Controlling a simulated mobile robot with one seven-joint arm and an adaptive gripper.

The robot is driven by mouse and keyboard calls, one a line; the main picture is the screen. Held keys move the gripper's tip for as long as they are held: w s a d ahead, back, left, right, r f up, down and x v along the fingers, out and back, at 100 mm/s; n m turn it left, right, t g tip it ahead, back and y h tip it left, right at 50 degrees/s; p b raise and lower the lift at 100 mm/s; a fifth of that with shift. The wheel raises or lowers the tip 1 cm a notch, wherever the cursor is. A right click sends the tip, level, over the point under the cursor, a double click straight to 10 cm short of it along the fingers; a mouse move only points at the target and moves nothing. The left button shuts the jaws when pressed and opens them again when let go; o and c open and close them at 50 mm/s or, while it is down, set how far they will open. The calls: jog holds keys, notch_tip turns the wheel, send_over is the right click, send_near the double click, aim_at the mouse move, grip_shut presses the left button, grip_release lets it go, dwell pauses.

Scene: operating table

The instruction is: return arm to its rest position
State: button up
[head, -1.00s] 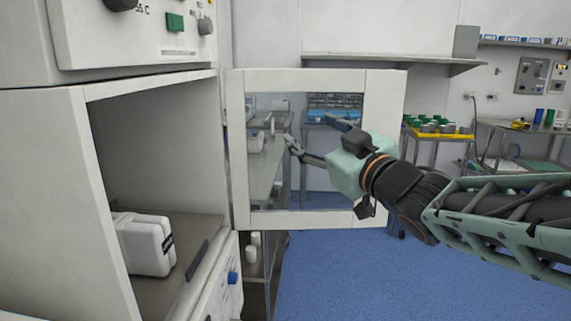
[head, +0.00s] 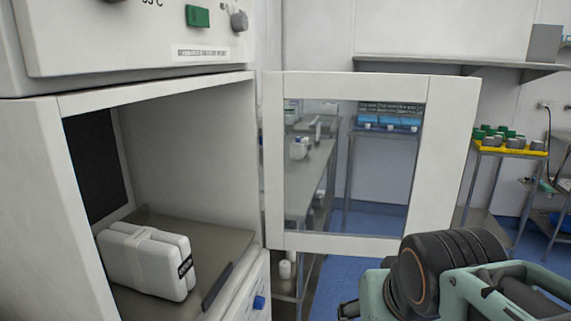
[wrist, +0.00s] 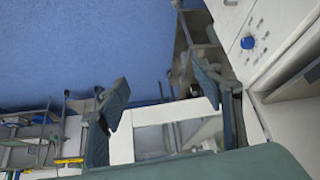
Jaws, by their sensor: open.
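My arm (head: 450,265) is folded low at the bottom right of the head view, in front of the lower right corner of the open cabinet door (head: 445,160). Most of my gripper is below the picture edge there. In the wrist view my gripper (wrist: 160,88) has its two dark fingers spread wide apart with nothing between them. The white door frame (wrist: 165,115) and blue floor (wrist: 90,45) show beyond the fingers; any gap to the door cannot be judged.
The cabinet (head: 160,85) stands open at left, with a white strapped package (head: 145,262) on its inner floor. A blue knob (head: 259,302) is on the panel below. Behind the door are steel benches and a yellow rack (head: 510,148). Blue floor shows at right.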

jog(key=s+r+p, duration=0.2)
jog(key=r+p, duration=1.3)
jog(key=s+a+r+g+p, duration=0.1)
jog(key=r+p, duration=1.4)
jog(key=shift+s+a+r+n+p, duration=0.3)
jog(key=shift+s+r, duration=0.05)
jog(key=shift+a, duration=0.1)
